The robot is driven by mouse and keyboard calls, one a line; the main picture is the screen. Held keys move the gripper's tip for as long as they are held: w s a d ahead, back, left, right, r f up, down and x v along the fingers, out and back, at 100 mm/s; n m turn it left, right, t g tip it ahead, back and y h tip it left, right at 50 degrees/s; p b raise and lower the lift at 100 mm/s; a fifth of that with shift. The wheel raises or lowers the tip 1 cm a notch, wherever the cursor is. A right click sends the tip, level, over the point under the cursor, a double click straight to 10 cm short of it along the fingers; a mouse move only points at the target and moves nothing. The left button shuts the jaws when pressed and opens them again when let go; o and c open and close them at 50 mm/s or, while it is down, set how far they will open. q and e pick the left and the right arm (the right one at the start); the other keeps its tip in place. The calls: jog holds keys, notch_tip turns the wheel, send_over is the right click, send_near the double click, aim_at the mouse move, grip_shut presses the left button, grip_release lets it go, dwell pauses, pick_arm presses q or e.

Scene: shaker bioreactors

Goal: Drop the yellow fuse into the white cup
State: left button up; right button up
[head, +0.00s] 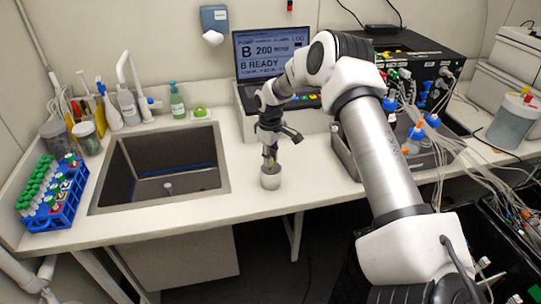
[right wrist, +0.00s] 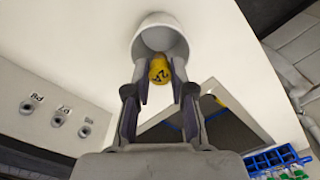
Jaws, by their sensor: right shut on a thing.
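The white cup (head: 270,181) stands upright on the counter, right of the sink, directly under my right gripper (head: 269,152). In the right wrist view the cup (right wrist: 160,24) shows its open mouth beyond the fingertips. My right gripper (right wrist: 159,82) is shut on the yellow fuse (right wrist: 159,70), which has dark marking on its end. The fuse lines up with the cup's mouth. I cannot tell exactly how its lower end stands to the rim. My left gripper is not in view.
The sink (head: 223,178) lies left of the cup. A blue tube rack (head: 66,213) stands at the far left. A grey machine with a screen (head: 271,52) stands behind, and a box with cables (head: 432,62) stands at the right. The counter around the cup is clear.

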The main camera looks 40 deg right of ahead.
jog(key=shift+s+f, duration=0.15)
jog(key=shift+f, duration=0.2)
jog(key=o, duration=0.8)
jog(key=shift+r, duration=0.1)
notch_tip(320, 180, up, 7)
jog(key=p, duration=0.6)
jog(key=shift+r, duration=0.15)
jog(key=shift+f, duration=0.2)
